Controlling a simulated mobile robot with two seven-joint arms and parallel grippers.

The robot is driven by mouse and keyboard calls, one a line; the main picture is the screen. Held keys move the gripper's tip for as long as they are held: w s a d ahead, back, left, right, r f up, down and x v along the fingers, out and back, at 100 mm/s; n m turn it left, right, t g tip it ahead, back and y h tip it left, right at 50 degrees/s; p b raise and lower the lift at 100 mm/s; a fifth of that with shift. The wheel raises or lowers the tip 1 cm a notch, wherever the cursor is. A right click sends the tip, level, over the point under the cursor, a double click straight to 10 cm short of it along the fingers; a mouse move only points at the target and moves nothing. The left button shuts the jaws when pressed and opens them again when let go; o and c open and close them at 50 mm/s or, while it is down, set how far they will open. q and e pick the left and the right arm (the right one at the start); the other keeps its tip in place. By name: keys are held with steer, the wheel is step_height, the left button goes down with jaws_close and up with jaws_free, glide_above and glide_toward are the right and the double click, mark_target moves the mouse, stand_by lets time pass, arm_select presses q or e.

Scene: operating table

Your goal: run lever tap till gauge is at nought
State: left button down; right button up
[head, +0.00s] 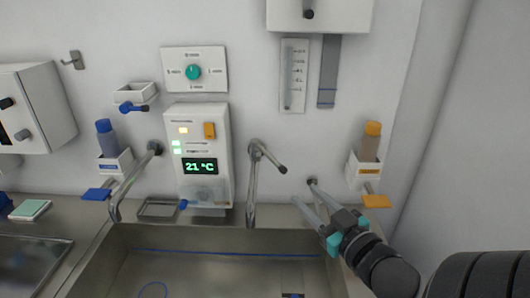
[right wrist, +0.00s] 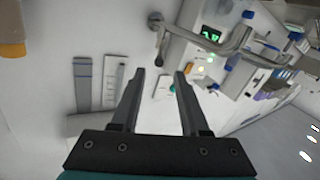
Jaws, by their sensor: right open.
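The lever tap (head: 253,185) rises behind the middle of the sink, with a dark-tipped lever (head: 272,158) slanting right from its top. In the right wrist view the tap's mount (right wrist: 155,20) shows near the top. The gauge is likely the scaled upright plate (head: 293,76) on the wall, also in the right wrist view (right wrist: 115,80); its reading is too small to tell. My right gripper (head: 304,192) is open and empty, right of and below the lever, apart from it. Its spread fingers show in the right wrist view (right wrist: 160,74). My left gripper is out of view.
A steel sink (head: 225,236) lies below. A white unit (head: 200,125) reading 21 °C stands left of the tap. Another tap (head: 130,180) is further left. An orange-capped bottle (head: 371,141) sits in a wall holder right of the gripper. A dial plate (head: 212,60) is above.

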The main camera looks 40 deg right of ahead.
mark_target(273, 158)
steer(key=shift+t, duration=0.3)
steer(key=w+d, duration=0.1)
steer(key=w, duration=0.9)
steer(key=w+d+r, duration=0.1)
steer(key=w, duration=0.4)
steer(key=shift+w+d, duration=0.1)
steer(key=shift+d, duration=0.25)
jaws_close()
steer(key=shift+f, duration=0.1)
stand_by(0.8)
